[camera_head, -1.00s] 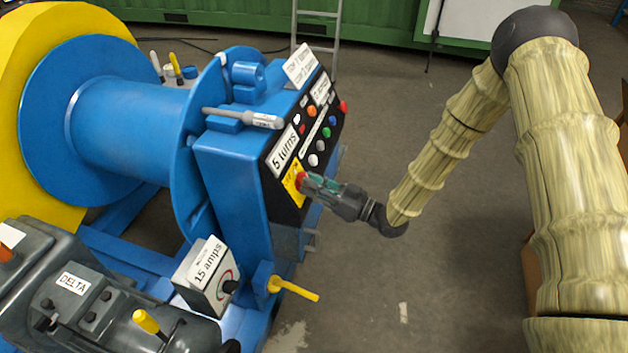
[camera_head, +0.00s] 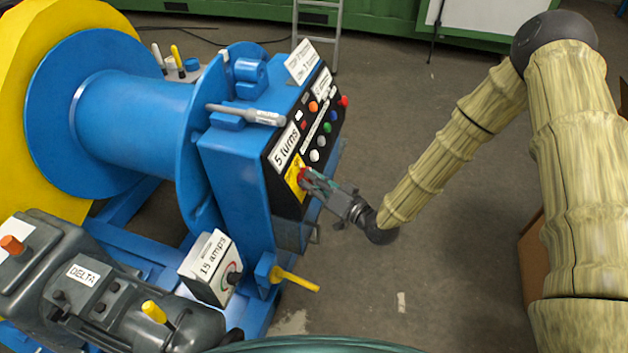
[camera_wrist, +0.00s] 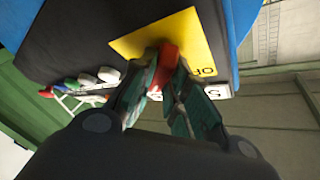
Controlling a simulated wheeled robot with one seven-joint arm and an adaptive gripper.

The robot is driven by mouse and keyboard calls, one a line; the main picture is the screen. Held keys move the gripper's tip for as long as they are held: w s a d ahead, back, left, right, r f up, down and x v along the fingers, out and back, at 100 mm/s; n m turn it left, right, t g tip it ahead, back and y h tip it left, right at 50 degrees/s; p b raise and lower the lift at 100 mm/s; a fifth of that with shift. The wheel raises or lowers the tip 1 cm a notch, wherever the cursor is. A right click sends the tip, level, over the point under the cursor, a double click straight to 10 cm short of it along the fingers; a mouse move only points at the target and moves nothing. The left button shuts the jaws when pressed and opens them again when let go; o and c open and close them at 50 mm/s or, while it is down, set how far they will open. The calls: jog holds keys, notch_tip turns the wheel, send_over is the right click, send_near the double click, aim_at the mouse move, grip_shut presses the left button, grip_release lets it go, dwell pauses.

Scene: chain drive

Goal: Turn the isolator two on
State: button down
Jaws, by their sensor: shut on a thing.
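A red switch handle (camera_head: 302,174) sits on a yellow plate (camera_head: 292,172) at the lower part of the blue machine's black control panel. It shows closely in the wrist view (camera_wrist: 167,62) against the yellow plate (camera_wrist: 190,33), which bears partly readable lettering. My gripper (camera_head: 309,180) reaches in from the right. In the wrist view its two fingers (camera_wrist: 163,76) are shut on the red handle, one on each side. The handle stands at a slant in that picture. The fingers hide part of it, and I cannot read a number naming this isolator.
Coloured buttons (camera_head: 327,127) and a "5 turns" label (camera_head: 286,145) lie above the handle on the panel. A "15 amps" box (camera_head: 212,262) and a yellow lever (camera_head: 298,281) are lower down. Floor (camera_head: 400,260) to the right is clear.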

jog(key=shift+f, duration=0.1)
jog(key=c, duration=1.4)
grip_release()
jog(key=v, duration=1.2)
jog(key=shift+s, duration=0.1)
